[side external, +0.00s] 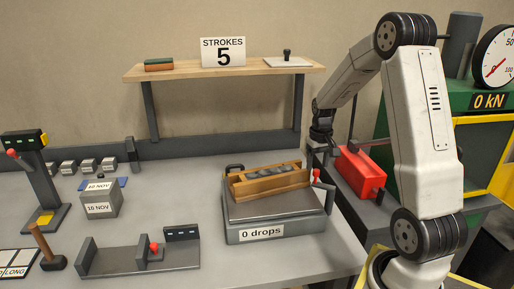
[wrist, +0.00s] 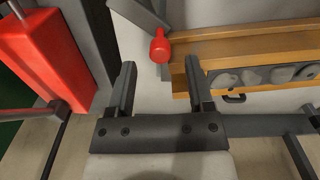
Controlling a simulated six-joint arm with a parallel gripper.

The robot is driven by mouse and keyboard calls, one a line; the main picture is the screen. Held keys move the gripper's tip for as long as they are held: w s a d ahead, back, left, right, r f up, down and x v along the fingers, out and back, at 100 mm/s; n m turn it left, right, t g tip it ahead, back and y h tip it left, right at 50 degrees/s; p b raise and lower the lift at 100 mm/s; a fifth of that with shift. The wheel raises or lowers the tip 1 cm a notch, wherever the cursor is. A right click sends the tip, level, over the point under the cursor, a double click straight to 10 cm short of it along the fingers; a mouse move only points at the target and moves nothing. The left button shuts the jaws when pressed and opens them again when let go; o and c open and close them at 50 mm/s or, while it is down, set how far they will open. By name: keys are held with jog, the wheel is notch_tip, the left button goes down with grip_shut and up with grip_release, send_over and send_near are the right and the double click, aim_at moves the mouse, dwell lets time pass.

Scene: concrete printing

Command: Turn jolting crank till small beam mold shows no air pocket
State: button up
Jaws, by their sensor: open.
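The jolting table (side external: 275,232) is a grey box labelled "0 drops". The small beam mold (side external: 245,189), wooden with lumpy grey concrete inside, sits on top of it. The mold's orange-brown wall also shows at right in the wrist view (wrist: 250,48). The crank with its red knob (side external: 316,175) is on the table's right side; the knob shows at top centre in the wrist view (wrist: 159,46). My gripper (wrist: 160,75) is open and empty, with the knob beyond and between its fingertips. In the side view my gripper (side external: 323,138) is above the crank.
A sign (side external: 223,52) reading "STROKES 5" stands on the wooden shelf (side external: 220,69). A red box (side external: 360,173) is just right of the crank, close to my arm. A green press (side external: 465,80) with a dial stands behind.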

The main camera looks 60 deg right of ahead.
jog(key=shift+f, duration=1.25)
grip_shut()
jog(key=shift+d, duration=0.1)
jog(key=shift+d+m, duration=0.3)
jog(key=shift+m, duration=0.5)
grip_release()
